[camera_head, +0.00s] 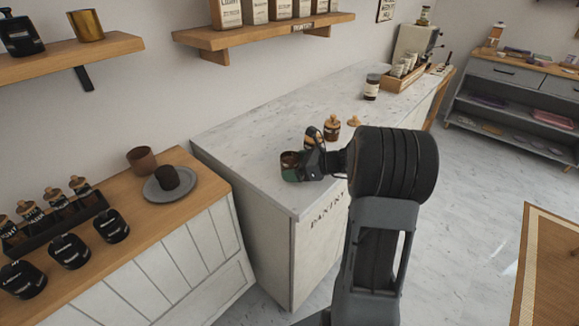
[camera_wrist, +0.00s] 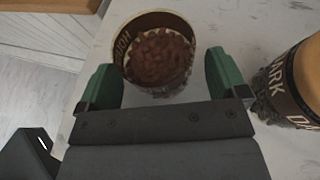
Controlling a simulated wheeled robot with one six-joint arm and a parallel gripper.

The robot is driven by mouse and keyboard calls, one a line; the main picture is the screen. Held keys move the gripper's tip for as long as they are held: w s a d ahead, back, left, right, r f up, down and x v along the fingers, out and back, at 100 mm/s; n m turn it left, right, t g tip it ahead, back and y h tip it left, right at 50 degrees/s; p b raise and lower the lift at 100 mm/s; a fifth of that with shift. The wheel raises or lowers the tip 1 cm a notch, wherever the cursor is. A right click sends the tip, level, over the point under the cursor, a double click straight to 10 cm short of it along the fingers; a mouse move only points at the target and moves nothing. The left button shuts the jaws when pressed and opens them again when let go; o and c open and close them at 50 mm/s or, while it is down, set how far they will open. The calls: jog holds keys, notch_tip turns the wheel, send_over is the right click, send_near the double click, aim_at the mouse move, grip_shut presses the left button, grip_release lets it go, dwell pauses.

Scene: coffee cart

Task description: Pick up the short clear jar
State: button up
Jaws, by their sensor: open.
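The short clear jar (camera_wrist: 155,60) is lidless and holds brown beans or nuts, with a dark lettered band around its rim. It stands on the marble counter. In the head view the jar (camera_head: 290,160) is partly hidden by my gripper (camera_head: 298,174). In the wrist view my gripper (camera_wrist: 163,80) is open, with one green finger on each side of the jar. The jar's near side lies between the fingertips. I cannot tell whether either finger touches it.
A lidded jar with a dark label (camera_wrist: 290,85) stands close to the right finger. Another wooden-lidded jar (camera_head: 332,128) and a loose wooden lid (camera_head: 354,121) are farther back on the marble counter (camera_head: 255,150). A dark jar (camera_head: 371,87) stands beyond.

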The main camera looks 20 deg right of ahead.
jog(key=shift+w+a, duration=0.15)
jog(key=shift+c, duration=0.3)
jog(key=c, duration=1.1)
